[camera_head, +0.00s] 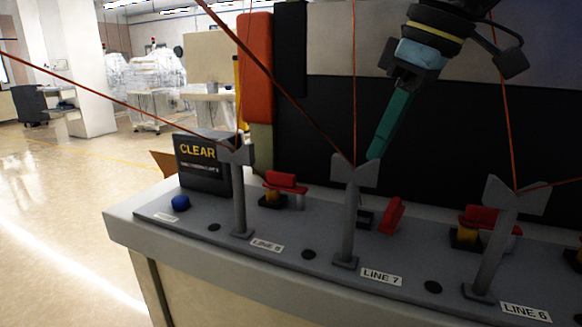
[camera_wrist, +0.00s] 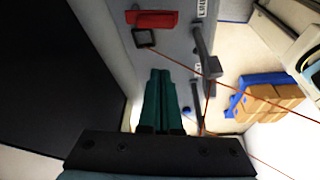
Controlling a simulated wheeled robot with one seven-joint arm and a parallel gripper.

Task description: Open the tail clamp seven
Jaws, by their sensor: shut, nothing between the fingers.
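The clamp behind the LINE 7 label has a red lever (camera_head: 391,216) tilted up and a dark square base (camera_head: 365,218) to its left; no yellow post shows between them. What seems the same red lever (camera_wrist: 152,19) and dark square base (camera_wrist: 144,38) show at the top of the wrist view. My gripper (camera_head: 374,154) has long green fingers pressed together, empty, pointing down-left. It hangs above and behind the clamp, and its tip appears near the forked top of the LINE 7 post (camera_head: 349,200). In the wrist view my fingers (camera_wrist: 160,75) point toward the base, apart from it.
Red levers on yellow posts stand at LINE 8 (camera_head: 285,182) and LINE 6 (camera_head: 485,217), with forked posts in front. Thin red lines run through the forks. A CLEAR box (camera_head: 202,163) and blue button (camera_head: 181,202) are at left. Cardboard boxes (camera_wrist: 268,100) show beyond the bench.

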